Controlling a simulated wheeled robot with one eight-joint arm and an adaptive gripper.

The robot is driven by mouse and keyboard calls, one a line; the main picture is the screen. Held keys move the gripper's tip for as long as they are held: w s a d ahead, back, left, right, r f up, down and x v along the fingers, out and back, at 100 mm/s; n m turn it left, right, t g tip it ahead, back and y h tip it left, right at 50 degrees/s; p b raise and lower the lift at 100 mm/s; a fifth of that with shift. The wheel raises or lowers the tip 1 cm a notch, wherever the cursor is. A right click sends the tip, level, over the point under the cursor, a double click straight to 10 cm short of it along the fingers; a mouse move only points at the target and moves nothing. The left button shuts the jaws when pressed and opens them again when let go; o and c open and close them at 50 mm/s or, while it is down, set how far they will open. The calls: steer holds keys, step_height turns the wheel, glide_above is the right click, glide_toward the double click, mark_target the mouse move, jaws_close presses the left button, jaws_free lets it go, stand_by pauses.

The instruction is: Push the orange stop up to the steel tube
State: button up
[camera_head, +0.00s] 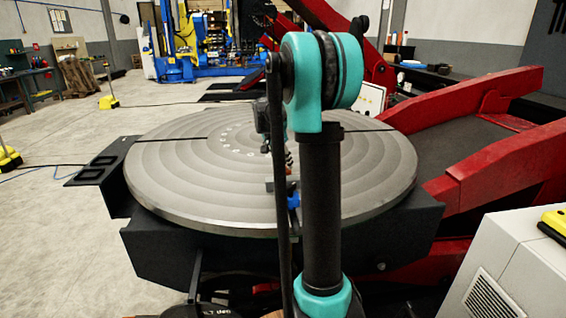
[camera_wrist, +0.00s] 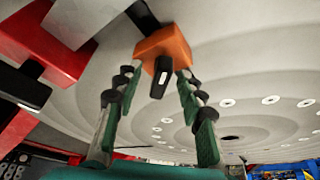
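In the wrist view, the orange stop (camera_wrist: 163,46) lies on the round grey table, with a black lever (camera_wrist: 160,77) on its near side. A grey, flat-sided piece (camera_wrist: 88,18), apparently the steel tube, is at the upper left, with a gap between its visible part and the stop. My gripper (camera_wrist: 159,78) is open, its two green-padded fingers apart on either side of the black lever. I cannot tell whether they touch the stop. In the head view, my arm hides most of the gripper and the work area.
A red block (camera_wrist: 45,40) with a black lever (camera_wrist: 24,88) is beside the grey piece. In the head view, a small blue part (camera_head: 293,201) sits near the table's front. The ringed turntable (camera_head: 200,175) is largely clear; red tilting arms (camera_head: 510,160) stand at the right.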

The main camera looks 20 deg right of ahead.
steer(key=shift+f, duration=0.1)
jaws_close()
stand_by(0.5)
